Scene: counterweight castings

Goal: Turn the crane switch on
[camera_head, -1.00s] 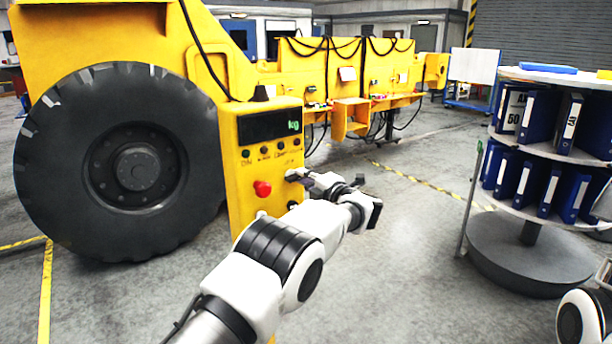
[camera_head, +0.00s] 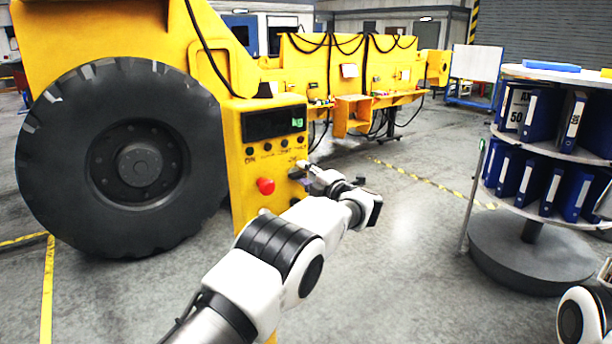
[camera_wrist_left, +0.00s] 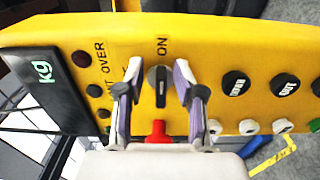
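The yellow crane control box (camera_head: 240,185) stands in front of the big wheel, with a dark kg display (camera_head: 272,123) and a red button (camera_head: 265,186). In the left wrist view the switch (camera_wrist_left: 159,88) is a grey round knob with a black bar lying along the picture's vertical. The word ON is printed above it. My left gripper (camera_wrist_left: 157,80) is open, one finger on each side of the knob, with a gap visible on both sides. In the head view the left gripper (camera_head: 303,168) is at the panel's right edge and largely hides the switch. My right gripper is out of view.
The red button (camera_wrist_left: 158,131) is close below the knob, partly hidden by my gripper. Black buttons (camera_wrist_left: 236,84) lie to its right. A round shelf with blue binders (camera_head: 540,180) stands at the right. Floor between is clear.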

